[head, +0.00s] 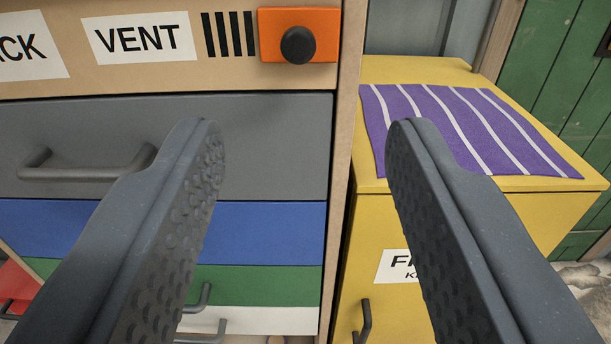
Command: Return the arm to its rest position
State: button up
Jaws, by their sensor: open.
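My gripper (297,135) fills the lower middle of the head view. Its two dark grey fingers stand wide apart, with nothing between them. Behind the fingers are the front of a drawer cabinet (270,150) on the left and a yellow cabinet (410,72) on the right. The fingertips appear in front of these, and I cannot tell the exact distance. The rest of my arm is not in view.
A panel labelled VENT (143,37) has an orange block with a black knob (298,45). Grey (265,140), blue (270,228) and green drawers have protruding handles. A striped purple cloth (440,115) lies on the yellow cabinet. A green plank door (565,80) stands at right.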

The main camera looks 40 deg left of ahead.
jog(key=w+d+r+m+t+h, duration=0.35)
jog(key=d+r+h, duration=0.55)
jog(key=d+r, duration=0.6)
jog(key=s+a+r+m+g+h, duration=0.1)
jog(key=s+r+m, duration=0.1)
jog(key=s+r, duration=0.5)
jog(key=s+a+r+m+g+h, duration=0.1)
jog(key=s+a+r+m, duration=0.1)
jog(key=s+r, duration=0.6)
notch_tip(320, 180, up, 6)
jog(key=shift+s+r, duration=0.1)
jog(key=shift+s, duration=0.2)
